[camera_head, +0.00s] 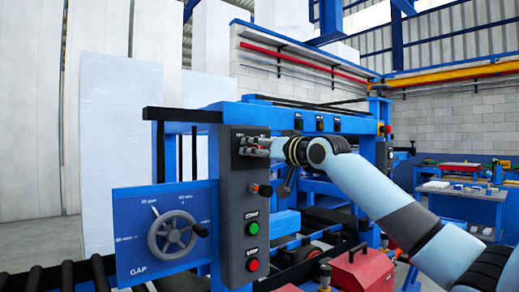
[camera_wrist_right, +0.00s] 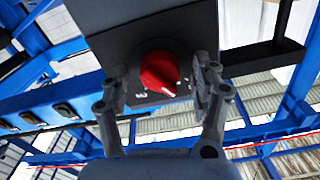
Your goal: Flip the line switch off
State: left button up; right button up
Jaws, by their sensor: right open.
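The line switch is a red rotary knob (camera_wrist_right: 160,73) on a dark plate in the right wrist view. A white mark shows near its lower right edge, and part of a white label shows below it. My right gripper (camera_wrist_right: 160,88) is open, with one finger on each side of the knob. I cannot tell whether the fingers touch it. In the head view my right gripper (camera_head: 250,146) is at the top of the grey control panel (camera_head: 233,205) and hides most of the switch. My left gripper is not in view.
Below on the panel are a green button (camera_head: 251,228), a red button (camera_head: 252,265) and a red-tipped lever (camera_head: 264,190). A grey handwheel (camera_head: 172,234) sits on the blue gap plate at left. A red box (camera_head: 362,270) stands at lower right. Blue machine frame surrounds the panel.

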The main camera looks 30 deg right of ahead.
jog(key=shift+c, duration=0.3)
jog(key=c, duration=1.1)
jog(key=shift+n, duration=1.5)
jog(key=o, duration=1.2)
jog(key=shift+c, duration=0.2)
